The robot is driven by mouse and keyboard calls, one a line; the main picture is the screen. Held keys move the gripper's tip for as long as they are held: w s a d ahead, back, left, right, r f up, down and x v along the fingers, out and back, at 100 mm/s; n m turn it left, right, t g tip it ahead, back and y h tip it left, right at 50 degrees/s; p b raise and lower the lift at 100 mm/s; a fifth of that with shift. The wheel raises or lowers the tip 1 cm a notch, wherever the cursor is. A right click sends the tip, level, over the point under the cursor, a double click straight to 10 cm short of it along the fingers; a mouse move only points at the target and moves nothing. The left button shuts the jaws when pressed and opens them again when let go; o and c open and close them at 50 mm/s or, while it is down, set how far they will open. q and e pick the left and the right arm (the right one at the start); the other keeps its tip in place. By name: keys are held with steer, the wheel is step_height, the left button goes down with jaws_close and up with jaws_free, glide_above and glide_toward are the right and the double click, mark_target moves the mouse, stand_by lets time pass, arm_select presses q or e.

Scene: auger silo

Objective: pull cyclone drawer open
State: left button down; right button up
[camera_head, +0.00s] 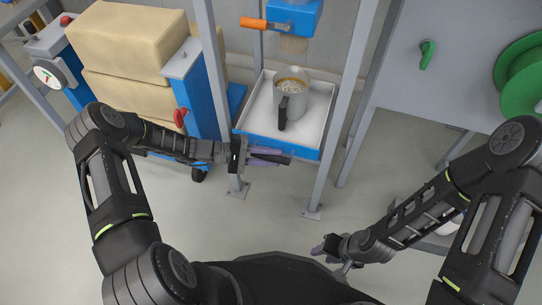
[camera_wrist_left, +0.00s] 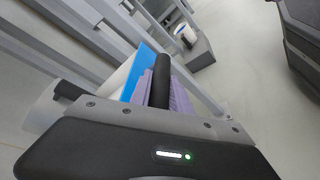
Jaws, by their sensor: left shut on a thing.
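The cyclone drawer is a white tray with a blue front (camera_head: 308,152), set between grey posts under a blue valve body. Its white inside shows from above, and a metal mug (camera_head: 289,97) with a black handle and pale contents stands in it. My left gripper (camera_head: 268,156) is at the left part of the blue front, its purple fingers shut on the black drawer handle. In the left wrist view the dark handle bar (camera_wrist_left: 161,80) lies between the purple fingers, beside the blue front (camera_wrist_left: 143,66). My right gripper (camera_head: 326,249) hangs low, away from the drawer; its fingers are too small to judge.
Grey frame posts (camera_head: 350,110) stand on both sides of the drawer. Beige sacks (camera_head: 130,45) are stacked at the left by a blue machine with a red knob. A grey cabinet (camera_head: 450,60) with a green handle and green reel is at the right.

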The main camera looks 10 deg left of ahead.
arm_select(q)
steer(key=shift+s, duration=0.15)
steer(key=s+a+p, duration=0.1)
steer(key=s+p, duration=0.5)
steer(key=s, duration=1.3)
steer(key=shift+a, duration=0.15)
steer(key=c, duration=1.2)
jaws_free()
steer(key=shift+c, duration=0.2)
